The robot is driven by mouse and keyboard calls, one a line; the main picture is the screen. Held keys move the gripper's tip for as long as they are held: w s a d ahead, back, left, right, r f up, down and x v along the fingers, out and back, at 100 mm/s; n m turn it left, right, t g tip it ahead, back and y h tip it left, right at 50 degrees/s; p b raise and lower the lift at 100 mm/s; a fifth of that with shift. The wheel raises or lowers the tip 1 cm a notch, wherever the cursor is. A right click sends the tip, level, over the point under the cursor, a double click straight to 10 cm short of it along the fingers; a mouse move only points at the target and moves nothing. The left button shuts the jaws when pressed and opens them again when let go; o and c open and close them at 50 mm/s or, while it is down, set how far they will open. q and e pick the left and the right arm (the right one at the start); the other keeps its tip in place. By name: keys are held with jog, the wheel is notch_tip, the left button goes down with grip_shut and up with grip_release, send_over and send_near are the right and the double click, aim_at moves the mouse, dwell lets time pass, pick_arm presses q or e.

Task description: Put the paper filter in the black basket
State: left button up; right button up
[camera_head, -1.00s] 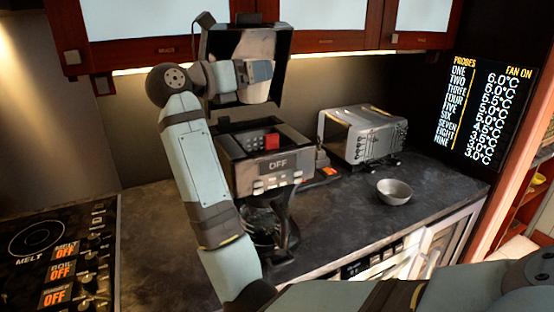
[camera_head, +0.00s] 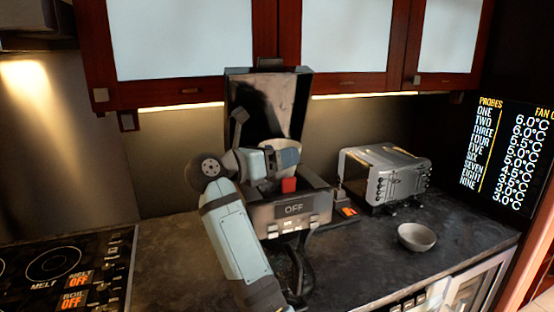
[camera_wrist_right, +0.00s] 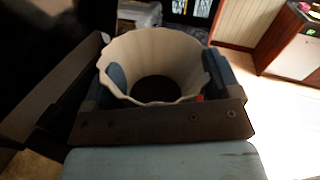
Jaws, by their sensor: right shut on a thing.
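The pale paper filter (camera_head: 284,124) is between the fingers of my right gripper (camera_head: 287,157), in front of the coffee maker's raised lid. In the right wrist view the filter (camera_wrist_right: 155,62) is an upright, open cup with a wavy rim, and the gripper's blue fingers are shut on its sides. The coffee maker (camera_head: 292,209) stands open on the counter, with a red part (camera_head: 289,185) in its top. The filter is low over that open top. The black basket cannot be made out behind my arm and gripper. My left gripper is not in view.
A silver toaster (camera_head: 385,178) and a grey bowl (camera_head: 416,237) stand to the right of the coffee maker. A cooktop (camera_head: 60,268) is at the left. Upper cabinets (camera_head: 350,48) hang above the raised lid (camera_head: 265,100). The counter between toaster and bowl is narrow.

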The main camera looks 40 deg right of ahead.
jog(key=shift+f, duration=0.6)
jog(key=shift+f+b, duration=0.3)
jog(key=shift+b, duration=0.1)
jog(key=shift+f+b, duration=0.25)
jog(key=shift+b, duration=0.05)
